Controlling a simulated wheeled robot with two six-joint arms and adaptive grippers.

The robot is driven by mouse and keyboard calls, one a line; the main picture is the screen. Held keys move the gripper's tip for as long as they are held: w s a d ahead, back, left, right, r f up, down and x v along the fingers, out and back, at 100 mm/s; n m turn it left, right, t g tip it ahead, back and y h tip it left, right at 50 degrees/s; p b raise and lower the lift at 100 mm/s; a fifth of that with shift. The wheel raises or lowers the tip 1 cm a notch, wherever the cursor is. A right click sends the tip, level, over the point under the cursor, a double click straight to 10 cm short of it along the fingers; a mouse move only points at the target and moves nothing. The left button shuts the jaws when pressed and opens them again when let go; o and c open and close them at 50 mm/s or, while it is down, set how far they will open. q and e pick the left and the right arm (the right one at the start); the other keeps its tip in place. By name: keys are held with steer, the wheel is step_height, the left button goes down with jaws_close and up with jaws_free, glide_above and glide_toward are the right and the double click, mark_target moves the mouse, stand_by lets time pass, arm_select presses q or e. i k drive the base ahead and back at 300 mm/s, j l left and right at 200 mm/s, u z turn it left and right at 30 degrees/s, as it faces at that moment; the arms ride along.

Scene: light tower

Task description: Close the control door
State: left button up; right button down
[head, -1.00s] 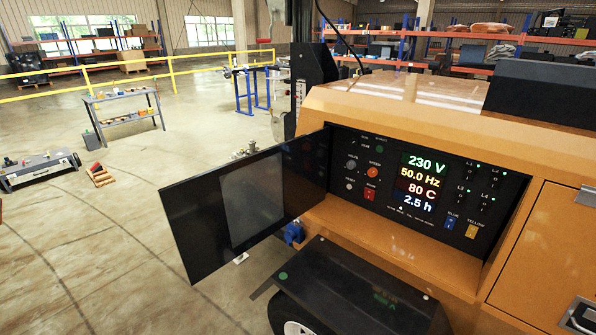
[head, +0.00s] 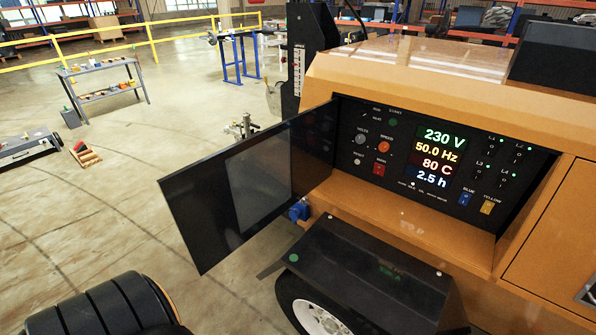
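The control door (head: 245,185) is a dark panel with a grey rectangle on its inner face. It stands wide open, swung out to the left of the orange light tower (head: 420,85). Its hinge side is at the left edge of the control recess. The control panel (head: 380,150) is uncovered and shows lit readouts of 230 V, 50.0 Hz, 80 C and 2.5 h. Neither of my grippers shows in the head view. A dark ribbed rounded part (head: 110,308), which seems to be part of my arm, is at the bottom left, apart from the door.
A black fender (head: 365,275) and a wheel (head: 315,312) stick out below the panel. A blue connector (head: 299,210) sits under the door's hinge side. A grey shelf table (head: 100,85) stands at the back left.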

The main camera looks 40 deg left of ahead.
mark_target(217, 203)
steer(key=j+z, duration=0.1)
steer(key=j, duration=0.65)
steer(key=j+z, duration=0.15)
steer(key=j, duration=0.65)
steer(key=k+j+z, duration=0.1)
steer(key=j, duration=0.65)
steer(key=j+z, duration=0.15)
steer(key=j, duration=0.6)
steer(key=k, duration=0.05)
